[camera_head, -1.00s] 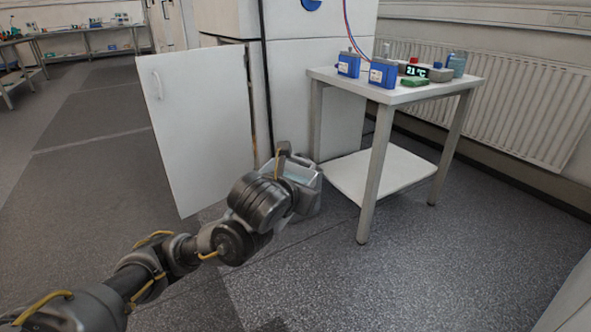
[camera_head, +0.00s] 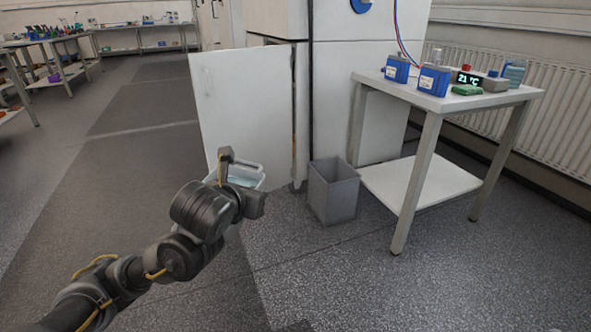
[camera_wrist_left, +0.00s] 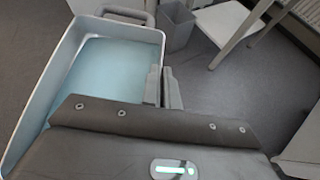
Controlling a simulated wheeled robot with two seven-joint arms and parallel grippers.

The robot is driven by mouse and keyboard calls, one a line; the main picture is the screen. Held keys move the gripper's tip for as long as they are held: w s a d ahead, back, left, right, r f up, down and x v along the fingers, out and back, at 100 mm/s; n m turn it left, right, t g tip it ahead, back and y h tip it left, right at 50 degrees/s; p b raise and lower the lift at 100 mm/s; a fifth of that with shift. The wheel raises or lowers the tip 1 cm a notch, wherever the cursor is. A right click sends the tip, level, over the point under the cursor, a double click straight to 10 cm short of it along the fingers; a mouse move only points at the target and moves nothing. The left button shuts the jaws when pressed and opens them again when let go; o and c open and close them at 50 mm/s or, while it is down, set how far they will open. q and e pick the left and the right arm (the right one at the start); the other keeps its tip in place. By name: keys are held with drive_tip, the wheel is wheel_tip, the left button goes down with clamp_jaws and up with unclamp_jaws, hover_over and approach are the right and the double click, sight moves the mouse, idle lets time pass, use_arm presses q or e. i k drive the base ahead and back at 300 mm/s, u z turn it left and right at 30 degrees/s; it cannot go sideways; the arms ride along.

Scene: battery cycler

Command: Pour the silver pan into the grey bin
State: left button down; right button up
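The silver pan (camera_wrist_left: 148,37) is a rectangular tray with pale walls and a handle, holding light blue liquid. In the head view the pan (camera_head: 250,166) is partly hidden behind my left arm, in front of the open white door. My left gripper (camera_wrist_left: 168,88) looks shut on the pan's side wall and holds it above the floor. The grey bin (camera_head: 333,192) stands upright on the floor to the right of the pan, apart from it. It also shows beyond the pan in the left wrist view (camera_wrist_left: 178,28).
The white door (camera_head: 245,95) of a tall cabinet stands open behind the pan. Floor in front of the bin is clear.

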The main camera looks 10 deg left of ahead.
sight(334, 185)
drive_tip(key=u, duration=0.25)
drive_tip(key=i, duration=1.85)
drive_tip(key=z, duration=1.5)
